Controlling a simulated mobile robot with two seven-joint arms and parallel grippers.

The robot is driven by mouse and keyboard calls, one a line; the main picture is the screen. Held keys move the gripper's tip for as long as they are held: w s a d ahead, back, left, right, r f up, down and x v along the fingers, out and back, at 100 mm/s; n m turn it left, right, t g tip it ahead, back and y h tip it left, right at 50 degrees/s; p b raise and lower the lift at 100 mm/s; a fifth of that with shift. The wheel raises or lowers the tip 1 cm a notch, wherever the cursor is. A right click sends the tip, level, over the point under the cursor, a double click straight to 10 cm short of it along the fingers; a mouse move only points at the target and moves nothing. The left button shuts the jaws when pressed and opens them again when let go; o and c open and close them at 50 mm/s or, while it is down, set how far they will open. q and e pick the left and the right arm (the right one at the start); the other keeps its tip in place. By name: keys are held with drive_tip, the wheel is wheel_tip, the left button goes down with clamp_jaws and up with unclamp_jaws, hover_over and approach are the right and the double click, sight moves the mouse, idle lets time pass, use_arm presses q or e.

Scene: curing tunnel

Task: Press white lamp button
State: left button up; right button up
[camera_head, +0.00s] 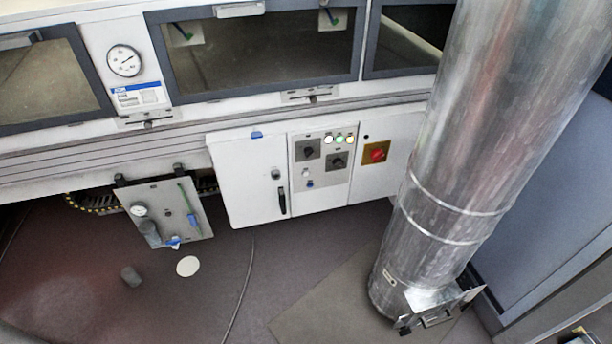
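A white control cabinet (250,180) stands under the tunnel in the middle of the view. Its panel (338,187) carries a row of small round lamps (340,139) near the top, some glowing green and pale yellowish white. Two black rotary switches (337,161) sit below them. A small white button (305,172) sits at the panel's lower left, above a small blue one (310,184). Which of these is the white lamp button I cannot tell for sure at this size. Neither of my grippers can be made out, and nothing covers the panel.
A red rotary switch (376,153) on a yellow plate is right of the panel. A large metal duct (455,170) stands at the right. A gauge board (168,212) is low at the left. Floor before the cabinet looks clear.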

drive_tip(key=shift+a, duration=0.1)
clamp_jaws()
idle(1.6)
